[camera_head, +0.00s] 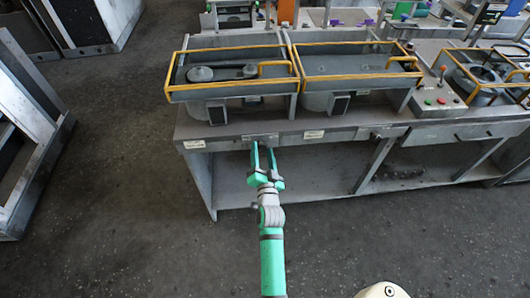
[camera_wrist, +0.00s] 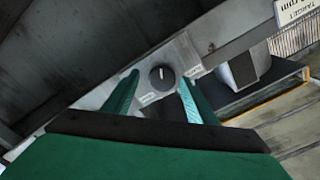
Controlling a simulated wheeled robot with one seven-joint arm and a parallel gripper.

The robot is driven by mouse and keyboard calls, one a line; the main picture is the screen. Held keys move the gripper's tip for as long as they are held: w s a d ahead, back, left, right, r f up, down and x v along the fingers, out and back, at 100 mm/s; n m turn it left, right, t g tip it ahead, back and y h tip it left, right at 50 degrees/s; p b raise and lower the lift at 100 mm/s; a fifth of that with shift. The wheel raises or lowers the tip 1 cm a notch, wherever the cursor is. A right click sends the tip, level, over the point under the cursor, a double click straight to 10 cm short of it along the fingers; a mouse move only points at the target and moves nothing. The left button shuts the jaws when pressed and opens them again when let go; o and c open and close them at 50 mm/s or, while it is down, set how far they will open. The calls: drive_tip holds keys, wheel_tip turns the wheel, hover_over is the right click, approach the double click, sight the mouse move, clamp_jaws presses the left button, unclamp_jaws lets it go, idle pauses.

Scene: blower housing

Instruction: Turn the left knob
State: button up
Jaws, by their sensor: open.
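A round black knob (camera_wrist: 162,76) with a white pointer mark sits on a light metal plate (camera_wrist: 182,50) in the wrist view. Its pointer runs nearly upright in that picture. Small labels flank it. My gripper (camera_wrist: 158,88) is open, with one green finger on each side of the knob. Gaps show between the fingers and the knob, and I cannot tell how far the tips are from the plate. In the head view my gripper (camera_head: 263,150) is at the front edge of the workbench (camera_head: 228,134), and its fingers hide the knob there.
Yellow-railed grey housings (camera_head: 232,94) stand on the bench above my gripper. A control box (camera_head: 437,102) with red and green buttons is farther right. An open lower shelf (camera_head: 300,195) lies under the bench. The floor at left is clear.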

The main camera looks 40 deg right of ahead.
drive_tip(key=shift+s+a, duration=0.35)
drive_tip(key=shift+a, duration=0.1)
drive_tip(key=v, duration=0.9)
drive_tip(key=shift+s+d, duration=0.15)
drive_tip(key=shift+s, duration=0.3)
drive_tip(key=shift+w, duration=0.1)
